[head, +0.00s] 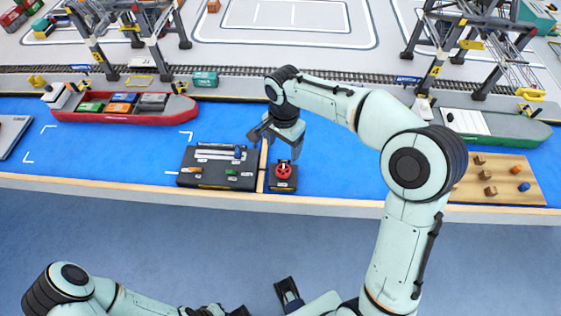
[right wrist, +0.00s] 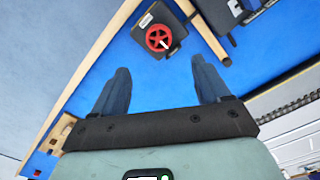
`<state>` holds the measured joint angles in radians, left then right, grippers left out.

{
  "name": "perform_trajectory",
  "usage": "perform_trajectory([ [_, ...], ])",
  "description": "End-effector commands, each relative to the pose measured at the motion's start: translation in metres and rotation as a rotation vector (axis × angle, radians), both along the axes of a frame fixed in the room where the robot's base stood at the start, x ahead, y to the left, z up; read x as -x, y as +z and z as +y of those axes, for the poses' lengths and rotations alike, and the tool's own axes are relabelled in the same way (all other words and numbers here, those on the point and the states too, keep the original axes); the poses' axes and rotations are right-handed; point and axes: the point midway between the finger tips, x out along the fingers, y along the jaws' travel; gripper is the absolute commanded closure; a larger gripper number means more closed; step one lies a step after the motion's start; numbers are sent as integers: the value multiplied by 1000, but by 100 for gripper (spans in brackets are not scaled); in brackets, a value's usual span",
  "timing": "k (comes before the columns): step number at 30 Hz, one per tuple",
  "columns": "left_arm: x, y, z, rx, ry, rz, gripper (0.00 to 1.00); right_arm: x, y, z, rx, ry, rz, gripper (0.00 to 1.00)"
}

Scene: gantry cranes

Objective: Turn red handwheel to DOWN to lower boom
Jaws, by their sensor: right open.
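The red handwheel (head: 283,171) sits on a small dark box (head: 284,186) near the front edge of the blue surface. In the right wrist view the handwheel (right wrist: 158,39) shows a pale knob on its rim, just beyond the space between my fingers. My right gripper (head: 268,137) is open and empty, behind and above the handwheel, not touching it. Its two fingers are spread in the wrist view (right wrist: 163,82). My left arm is low at the bottom edge; its gripper is mostly cut off and its jaws are unclear. The label by the wheel is too small to read.
A dark control panel (head: 218,181) with a slider and small coloured levers stands just left of the handwheel box, past a thin wooden strip. A red ship (head: 120,117) lies behind left. A wooden board (head: 500,194) with small blocks lies right. Gantry cranes (head: 140,25) stand behind.

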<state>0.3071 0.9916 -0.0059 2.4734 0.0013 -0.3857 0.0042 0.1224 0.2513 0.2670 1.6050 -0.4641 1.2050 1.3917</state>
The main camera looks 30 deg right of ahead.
Motion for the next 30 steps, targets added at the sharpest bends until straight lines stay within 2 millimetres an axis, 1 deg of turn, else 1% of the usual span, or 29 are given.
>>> perform_trajectory([
  [1, 1, -3, 0, 0, 0, 2, 100, 1, -13, -1, 0, 0, 5, 24],
  [9, 3, -8, 0, 0, 0, 4, 100, 1, -71, 0, -2, 1, 6, 24],
  [12, 4, -9, 0, 0, 0, 4, 100, 1, -88, 0, -2, 0, 5, 24],
  [15, 4, -10, 0, 0, 1, 5, 100, 1, -100, 0, -1, 1, 4, 24],
  [18, 4, -10, 0, 0, 0, 4, 100, 0, -108, 0, -1, 0, 2, 24],
  [21, 4, -10, 0, 0, 0, 4, 100, 0, -112, 0, -1, 0, 0, 24],
  [29, 4, -10, 0, 0, 0, 4, 100, 0, -113, 0, -1, 0, 0, 24],
  [30, 4, -10, 0, 0, 0, 4, 100, 0, -113, 0, -1, 0, 0, 34],
])
